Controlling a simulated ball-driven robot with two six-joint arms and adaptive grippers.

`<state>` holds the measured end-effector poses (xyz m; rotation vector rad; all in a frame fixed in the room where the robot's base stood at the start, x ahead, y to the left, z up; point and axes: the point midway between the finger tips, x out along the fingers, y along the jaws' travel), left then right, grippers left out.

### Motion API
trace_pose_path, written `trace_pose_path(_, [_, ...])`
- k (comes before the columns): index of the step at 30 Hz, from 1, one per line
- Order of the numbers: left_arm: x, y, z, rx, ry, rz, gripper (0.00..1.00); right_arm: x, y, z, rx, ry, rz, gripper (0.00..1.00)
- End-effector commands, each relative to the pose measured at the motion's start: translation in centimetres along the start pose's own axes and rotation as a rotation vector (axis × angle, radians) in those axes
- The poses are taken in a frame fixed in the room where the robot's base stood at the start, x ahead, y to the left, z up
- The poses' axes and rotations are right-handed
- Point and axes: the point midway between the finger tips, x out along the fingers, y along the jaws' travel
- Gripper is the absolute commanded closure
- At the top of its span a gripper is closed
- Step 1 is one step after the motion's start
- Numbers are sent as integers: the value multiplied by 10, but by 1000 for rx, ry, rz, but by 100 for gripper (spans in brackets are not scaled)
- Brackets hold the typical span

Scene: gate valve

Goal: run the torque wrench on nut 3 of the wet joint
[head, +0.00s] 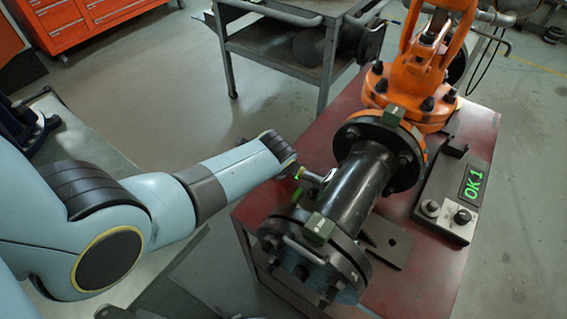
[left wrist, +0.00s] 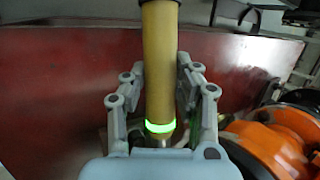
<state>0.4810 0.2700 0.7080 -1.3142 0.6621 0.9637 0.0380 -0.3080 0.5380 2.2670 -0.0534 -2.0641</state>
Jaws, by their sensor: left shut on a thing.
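My left gripper (head: 297,176) is at the left side of the black pipe spool (head: 352,190). In the left wrist view its fingers (left wrist: 160,82) are shut on a yellow handle (left wrist: 160,50) with a lit green ring, which I take for the torque wrench. In the head view a short metallic part (head: 316,178) shows between the gripper and the spool; whether it sits on a nut is hidden. The spool's far flange (head: 378,150) meets the orange valve (head: 408,85); its near flange (head: 315,262) has several bolts. I cannot tell which nut is 3. My right gripper is not in view.
The red bench (head: 470,262) carries all this. A grey trolley (head: 270,50) and an orange tool cabinet (head: 85,20) stand behind. Grey-green blocks (head: 320,228) sit on the flanges.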

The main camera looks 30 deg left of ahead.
Motion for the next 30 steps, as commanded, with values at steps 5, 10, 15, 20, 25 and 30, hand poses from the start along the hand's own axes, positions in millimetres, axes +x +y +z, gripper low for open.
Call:
trace_pose_path(5, [0,-3,0,-1,0,-5,100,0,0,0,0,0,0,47])
trace_pose_path(10, [0,-3,0,-1,0,-5,100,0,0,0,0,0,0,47])
trace_pose_path(15, [0,-3,0,-1,0,-5,100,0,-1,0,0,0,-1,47])
trace_pose_path(20, [1,-4,0,-1,0,-6,100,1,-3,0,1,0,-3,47])
trace_pose_path(25, [4,-10,-1,-1,0,-6,100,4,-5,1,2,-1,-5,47])
trace_pose_path(30, [7,-15,-2,-2,1,-6,100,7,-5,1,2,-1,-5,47])
